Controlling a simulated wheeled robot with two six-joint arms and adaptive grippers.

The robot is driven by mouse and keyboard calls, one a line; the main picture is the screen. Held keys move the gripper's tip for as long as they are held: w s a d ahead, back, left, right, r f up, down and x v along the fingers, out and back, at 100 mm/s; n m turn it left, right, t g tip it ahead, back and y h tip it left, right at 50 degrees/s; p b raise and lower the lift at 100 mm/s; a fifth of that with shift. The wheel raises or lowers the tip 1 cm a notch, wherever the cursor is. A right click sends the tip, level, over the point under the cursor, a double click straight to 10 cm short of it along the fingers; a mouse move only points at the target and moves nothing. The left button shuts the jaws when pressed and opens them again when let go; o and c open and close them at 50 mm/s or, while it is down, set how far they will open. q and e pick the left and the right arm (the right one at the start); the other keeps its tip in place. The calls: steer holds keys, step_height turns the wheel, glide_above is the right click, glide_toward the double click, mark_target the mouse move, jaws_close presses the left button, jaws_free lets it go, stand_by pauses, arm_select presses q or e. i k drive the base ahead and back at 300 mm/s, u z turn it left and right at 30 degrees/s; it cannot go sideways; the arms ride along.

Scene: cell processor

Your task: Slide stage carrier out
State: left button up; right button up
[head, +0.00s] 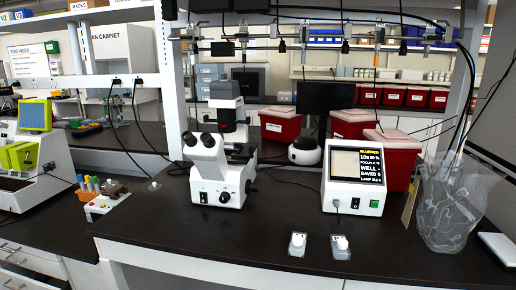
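A white inverted microscope (218,178) stands on the black bench left of centre, with its twin eyepieces facing the front left. Its dark stage (241,153) is small and partly hidden behind the eyepiece head and body. I cannot make out a separate stage carrier on it, nor how far any carrier is in or out. Neither of my grippers is in view.
A white control box (354,178) with a lit screen stands right of the microscope. Two small white-knobbed items (340,247) lie near the front edge. Red bins (281,124) stand behind, a clear bag (450,205) at right, a tube rack (100,205) at left.

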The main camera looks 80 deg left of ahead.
mark_target(234, 153)
steer(key=u, duration=0.6)
steer(key=i, duration=0.75)
steer(key=u, duration=0.85)
